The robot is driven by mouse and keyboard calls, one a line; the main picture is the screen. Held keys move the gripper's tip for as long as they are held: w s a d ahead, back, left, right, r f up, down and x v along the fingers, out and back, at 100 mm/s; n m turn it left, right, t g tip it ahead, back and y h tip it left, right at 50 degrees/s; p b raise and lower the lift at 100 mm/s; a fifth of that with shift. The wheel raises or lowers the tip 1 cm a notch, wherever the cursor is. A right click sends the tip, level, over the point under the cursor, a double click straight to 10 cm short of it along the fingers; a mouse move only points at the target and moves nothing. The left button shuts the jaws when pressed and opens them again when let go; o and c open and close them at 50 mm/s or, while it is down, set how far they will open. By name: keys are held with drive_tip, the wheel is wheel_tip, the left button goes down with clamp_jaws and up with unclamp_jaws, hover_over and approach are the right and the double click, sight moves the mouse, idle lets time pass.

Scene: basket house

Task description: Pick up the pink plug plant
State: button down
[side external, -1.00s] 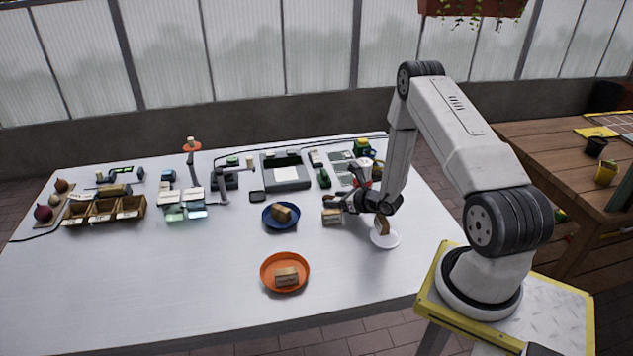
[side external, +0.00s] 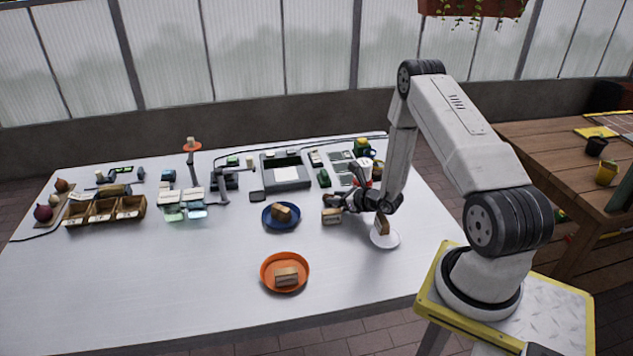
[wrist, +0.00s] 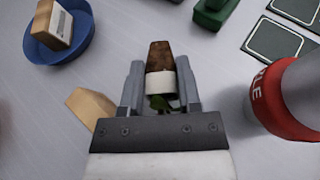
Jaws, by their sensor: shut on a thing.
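A plug plant (wrist: 160,56) shows in the wrist view as a brown soil plug with a pale band and a bit of green leaf. It sits between the two fingers of my gripper (wrist: 160,82), which is shut on it. No pink shows on it from this side. In the side external view my gripper (side external: 340,202) is low over the right part of the table, and the plug plant is too small to make out there.
A tan block (side external: 332,216) lies close beside my gripper. A blue dish (side external: 267,222), an orange dish (side external: 265,277) and a white dish (side external: 388,242) each hold a block. The front left tabletop is clear.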

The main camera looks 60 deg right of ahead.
drive_tip(key=shift+r, duration=0.85)
drive_tip(key=s+a+r, duration=0.6)
drive_tip(key=s+r, duration=0.5)
drive_tip(key=s, duration=0.1)
drive_tip(key=shift+s+a, duration=0.2)
drive_tip(key=shift+a, duration=0.05)
drive_tip(key=shift+a, duration=0.1)
idle(0.5)
